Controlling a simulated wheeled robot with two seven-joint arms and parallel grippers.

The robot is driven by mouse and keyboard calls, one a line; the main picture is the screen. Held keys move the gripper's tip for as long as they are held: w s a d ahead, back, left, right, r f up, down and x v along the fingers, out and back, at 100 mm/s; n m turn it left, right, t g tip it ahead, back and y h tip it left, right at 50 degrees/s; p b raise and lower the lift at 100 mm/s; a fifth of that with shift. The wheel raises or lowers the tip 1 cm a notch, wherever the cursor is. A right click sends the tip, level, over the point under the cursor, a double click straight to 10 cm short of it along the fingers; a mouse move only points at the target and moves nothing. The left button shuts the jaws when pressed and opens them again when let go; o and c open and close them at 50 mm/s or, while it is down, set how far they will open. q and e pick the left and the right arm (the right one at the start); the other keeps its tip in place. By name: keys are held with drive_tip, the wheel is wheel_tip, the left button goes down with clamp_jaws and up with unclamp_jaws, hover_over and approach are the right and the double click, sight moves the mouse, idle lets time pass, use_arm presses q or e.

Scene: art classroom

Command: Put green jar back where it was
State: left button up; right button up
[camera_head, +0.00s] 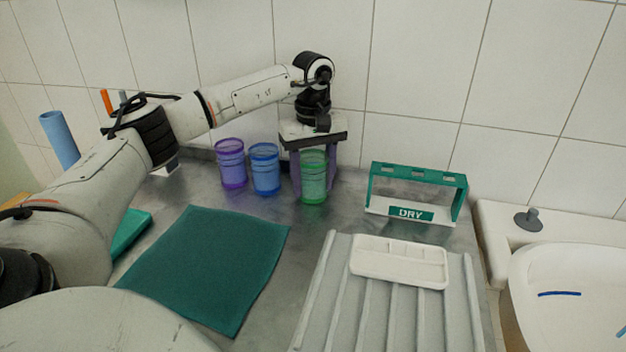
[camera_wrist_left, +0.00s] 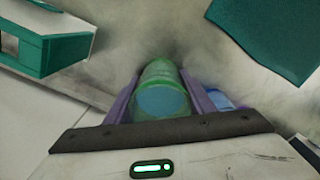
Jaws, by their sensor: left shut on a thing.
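The green jar (camera_head: 313,178) is translucent and upright at the right end of a row of jars near the back wall. My left gripper (camera_head: 313,180) comes down over it from above, with a purple finger on each side, and is shut on it. In the left wrist view the green jar (camera_wrist_left: 162,92) sits between the two purple fingers. A blue jar (camera_head: 265,168) and a purple jar (camera_head: 231,164) stand to its left. The green jar's base appears at the counter top; I cannot tell whether it touches. My right gripper is not in view.
A green rack marked DRY (camera_head: 415,192) stands to the right. A teal cloth (camera_head: 207,265) lies in front. A white palette (camera_head: 399,262) rests on a ridged drainboard (camera_head: 335,300). A sink (camera_head: 570,285) is at far right. Bare counter lies between jar and rack.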

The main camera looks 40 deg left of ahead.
use_arm(q)
drive_tip(key=shift+f, duration=0.15)
drive_tip(key=o, duration=1.2)
wheel_tip(320, 180, up, 12)
drive_tip(key=shift+r+p, duration=0.2)
drive_tip(key=shift+p, duration=0.45)
